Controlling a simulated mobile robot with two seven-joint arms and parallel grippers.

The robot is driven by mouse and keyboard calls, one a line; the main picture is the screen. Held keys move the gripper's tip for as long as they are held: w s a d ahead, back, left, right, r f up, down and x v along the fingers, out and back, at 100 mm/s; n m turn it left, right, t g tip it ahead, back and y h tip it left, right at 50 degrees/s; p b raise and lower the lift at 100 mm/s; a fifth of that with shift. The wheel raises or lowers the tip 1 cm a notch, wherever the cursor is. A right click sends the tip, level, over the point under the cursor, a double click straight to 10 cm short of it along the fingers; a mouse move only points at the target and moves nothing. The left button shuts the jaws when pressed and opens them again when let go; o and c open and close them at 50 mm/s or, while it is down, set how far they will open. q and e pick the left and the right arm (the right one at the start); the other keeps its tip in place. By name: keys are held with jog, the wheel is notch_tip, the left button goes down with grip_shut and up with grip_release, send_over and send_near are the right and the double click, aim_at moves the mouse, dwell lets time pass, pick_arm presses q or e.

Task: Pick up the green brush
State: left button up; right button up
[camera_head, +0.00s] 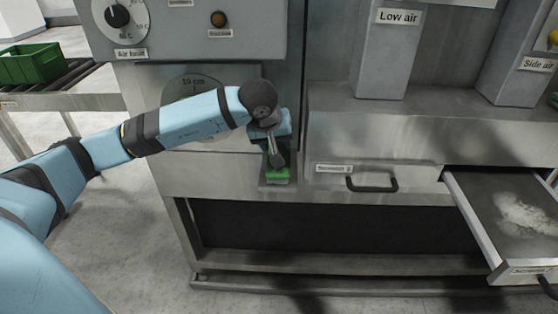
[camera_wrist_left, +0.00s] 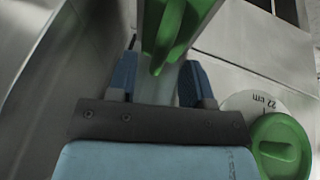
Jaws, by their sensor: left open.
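The green brush (camera_head: 277,172) sits in a small grey holder (camera_head: 264,184) on the front of the machine, below the grey control panel. My left gripper (camera_head: 270,150) is right at the brush and partly covers it in the head view. In the left wrist view the green brush (camera_wrist_left: 172,40) reaches down between the two blue fingers of my left gripper (camera_wrist_left: 160,82). The fingers are apart, with a gap visible on both sides of the green part. My right gripper is not in view.
An open drawer (camera_head: 480,215) with pale powder juts out at the right. A closed drawer with a black handle (camera_head: 372,186) lies right of the brush. A green crate (camera_head: 32,62) stands on rollers at far left. A green knob (camera_wrist_left: 281,147) shows in the wrist view.

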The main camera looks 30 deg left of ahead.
pick_arm(q)
jog(key=x, duration=0.2)
jog(key=shift+w+f, duration=0.15)
jog(key=shift+f, duration=0.2)
jog(key=shift+c, duration=0.4)
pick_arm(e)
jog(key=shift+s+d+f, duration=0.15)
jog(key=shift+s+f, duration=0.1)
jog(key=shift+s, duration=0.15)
pick_arm(q)
grip_shut()
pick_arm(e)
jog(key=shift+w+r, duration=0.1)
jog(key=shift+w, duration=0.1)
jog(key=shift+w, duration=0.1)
